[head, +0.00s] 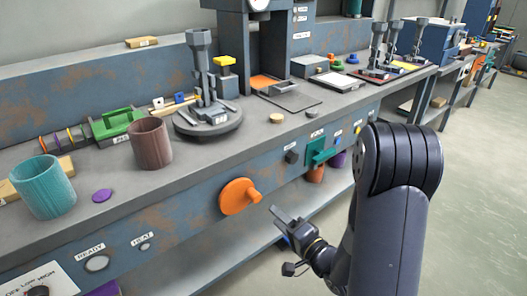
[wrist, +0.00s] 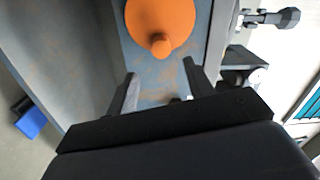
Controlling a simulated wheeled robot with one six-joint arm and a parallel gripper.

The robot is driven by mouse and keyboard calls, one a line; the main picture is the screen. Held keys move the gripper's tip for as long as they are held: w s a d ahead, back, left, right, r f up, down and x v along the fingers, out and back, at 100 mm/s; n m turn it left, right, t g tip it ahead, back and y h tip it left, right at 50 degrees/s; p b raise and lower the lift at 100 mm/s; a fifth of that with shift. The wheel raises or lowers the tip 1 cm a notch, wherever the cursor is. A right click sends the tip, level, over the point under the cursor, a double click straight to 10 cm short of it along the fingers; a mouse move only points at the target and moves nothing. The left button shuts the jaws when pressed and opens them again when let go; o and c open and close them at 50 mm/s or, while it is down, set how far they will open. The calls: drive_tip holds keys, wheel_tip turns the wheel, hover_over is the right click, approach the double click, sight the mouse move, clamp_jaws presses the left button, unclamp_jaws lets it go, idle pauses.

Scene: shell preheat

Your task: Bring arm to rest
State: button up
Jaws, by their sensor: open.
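My gripper (head: 281,216) is in front of the workbench, below the bench top and to the lower right of the orange hand crank (head: 237,196). In the wrist view, its two dark fingers (wrist: 158,82) are apart with nothing between them. The orange crank disc (wrist: 160,18) with its knob lies beyond the fingertips there, apart from them. My arm bends down at the right side of the head view.
On the bench (head: 262,133) stand a teal cup (head: 43,187), a brown cup (head: 150,143) and a round grey fixture (head: 208,122). A lower shelf (head: 232,250) runs under the front panel. Open floor (head: 470,200) lies to the right.

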sight(258, 196)
drive_tip(key=b+x, duration=0.1)
drive_tip(key=x, duration=0.9)
drive_tip(key=shift+r, duration=0.1)
drive_tip(key=p+v, duration=0.1)
drive_tip(key=v, duration=1)
drive_tip(key=b+x, duration=0.1)
drive_tip(key=x, duration=1)
drive_tip(key=shift+a, duration=0.1)
drive_tip(key=shift+s+r+n+b, duration=0.1)
drive_tip(key=shift+r+n+b, duration=0.2)
drive_tip(key=shift+n, duration=0.75)
drive_tip(key=shift+r+n+b, duration=0.2)
drive_tip(key=shift+r+n, duration=0.15)
drive_tip(key=shift+n, duration=0.7)
drive_tip(key=shift+r, duration=0.1)
